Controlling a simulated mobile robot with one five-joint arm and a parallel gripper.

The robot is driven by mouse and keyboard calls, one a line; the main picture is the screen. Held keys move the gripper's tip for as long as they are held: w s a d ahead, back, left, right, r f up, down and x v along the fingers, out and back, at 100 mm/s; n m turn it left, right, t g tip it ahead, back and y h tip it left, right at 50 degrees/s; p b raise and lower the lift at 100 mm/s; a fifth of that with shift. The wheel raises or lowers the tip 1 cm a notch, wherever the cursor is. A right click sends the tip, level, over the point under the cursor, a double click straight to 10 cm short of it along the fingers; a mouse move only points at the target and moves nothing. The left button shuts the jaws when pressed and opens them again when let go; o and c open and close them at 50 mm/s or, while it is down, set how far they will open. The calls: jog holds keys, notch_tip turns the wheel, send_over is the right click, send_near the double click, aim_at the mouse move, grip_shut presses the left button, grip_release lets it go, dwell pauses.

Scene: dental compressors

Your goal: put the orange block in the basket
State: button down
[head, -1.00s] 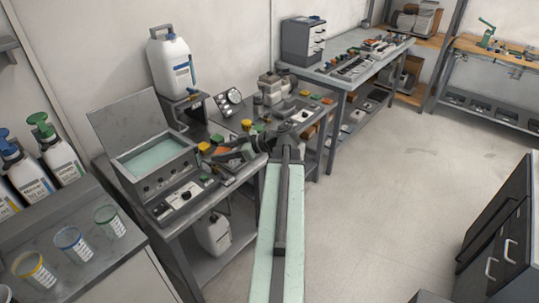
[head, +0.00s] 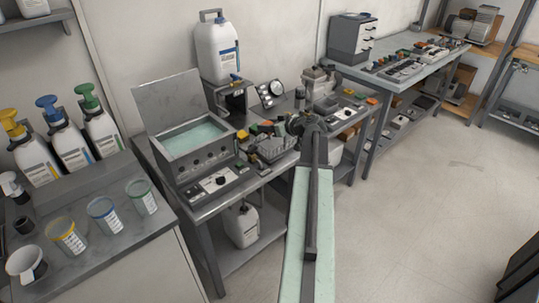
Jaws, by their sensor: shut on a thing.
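My arm reaches from the bottom of the head view to the workbench, and my gripper (head: 278,129) is at its far end, small and dark. It is shut on the orange block (head: 266,123), of which only a small patch shows by the jaws. The grey basket (head: 272,150) stands on the bench just below the gripper in the picture. I cannot tell how high the block is above it, and the inside of the basket is hard to make out.
An open grey box (head: 196,143) with a pale green inside stands left of the basket. A yellow piece (head: 243,135) lies between them. A white jug (head: 218,49) stands on a raised shelf behind. Cups and pump bottles fill the left counter.

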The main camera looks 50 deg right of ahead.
aim_at(268, 149)
jog(key=shift+w+d+f+m+h, duration=0.25)
jog(key=shift+w+d+m+h, duration=0.2)
jog(key=shift+w+d, duration=0.35)
notch_tip(268, 149, down, 10)
jog(key=b, duration=1)
jog(key=shift+a+f, duration=0.1)
jog(key=shift+f, duration=0.05)
jog(key=shift+s+r, duration=0.1)
jog(key=shift+r, duration=0.1)
jog(key=shift+f, duration=0.1)
jog(key=shift+f, duration=0.1)
jog(key=c, duration=1)
grip_release()
jog(key=shift+a, duration=0.1)
